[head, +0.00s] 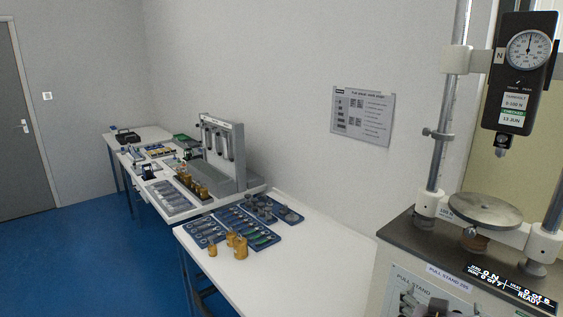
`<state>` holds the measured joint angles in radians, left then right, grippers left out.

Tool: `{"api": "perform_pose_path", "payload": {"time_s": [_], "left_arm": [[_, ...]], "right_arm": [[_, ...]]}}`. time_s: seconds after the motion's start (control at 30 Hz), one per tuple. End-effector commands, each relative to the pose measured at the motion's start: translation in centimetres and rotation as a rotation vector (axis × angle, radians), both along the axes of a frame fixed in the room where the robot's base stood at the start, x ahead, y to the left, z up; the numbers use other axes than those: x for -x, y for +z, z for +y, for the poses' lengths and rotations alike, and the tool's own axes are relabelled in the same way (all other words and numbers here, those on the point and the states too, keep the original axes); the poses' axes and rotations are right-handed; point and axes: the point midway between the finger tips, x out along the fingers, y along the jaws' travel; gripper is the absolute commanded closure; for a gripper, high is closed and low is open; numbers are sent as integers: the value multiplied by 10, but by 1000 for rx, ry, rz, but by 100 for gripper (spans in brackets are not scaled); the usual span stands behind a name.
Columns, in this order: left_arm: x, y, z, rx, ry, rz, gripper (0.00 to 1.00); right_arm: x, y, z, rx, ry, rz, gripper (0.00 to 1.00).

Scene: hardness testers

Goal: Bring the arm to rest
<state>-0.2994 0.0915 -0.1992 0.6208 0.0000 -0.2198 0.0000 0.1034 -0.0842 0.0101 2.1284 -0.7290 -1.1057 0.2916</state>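A pull stand (405,280) stands at the right, with a round metal plate (474,209) between two upright posts. A black force gauge (519,80) with a round dial hangs above the plate. The stand's small display (511,286) reads 0 N and READY. Some grey parts (428,302) show at the bottom edge in front of the stand's panel; I cannot tell what they are.
A white table (310,262) holds blue trays (262,240) of small parts and brass-coloured cylinders (239,247). A grey tester (222,155) stands on the table behind. A notice (363,115) hangs on the wall. The blue floor (75,255) at the left is clear up to the door (22,120).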

Motion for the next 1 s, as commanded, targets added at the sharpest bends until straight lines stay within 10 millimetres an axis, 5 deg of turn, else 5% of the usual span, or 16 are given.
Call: {"api": "perform_pose_path", "payload": {"time_s": [0.1, 0.3, 0.73, 1.0], "left_arm": [[0, 0, 6, -7, 3, 0, 0], [1, 0, -6, 6, 6, 1, 0], [1, 0, -15, 18, 2, 2, 0], [2, -7, -9, 11, 0, 3, 0]], "right_arm": [[55, -75, 25, -80, 112, 226, 0], [144, -151, 70, -197, 298, 533, 0], [282, -199, 133, -353, 576, 912, 0], [267, -273, 136, -361, 573, 939, 0]]}}
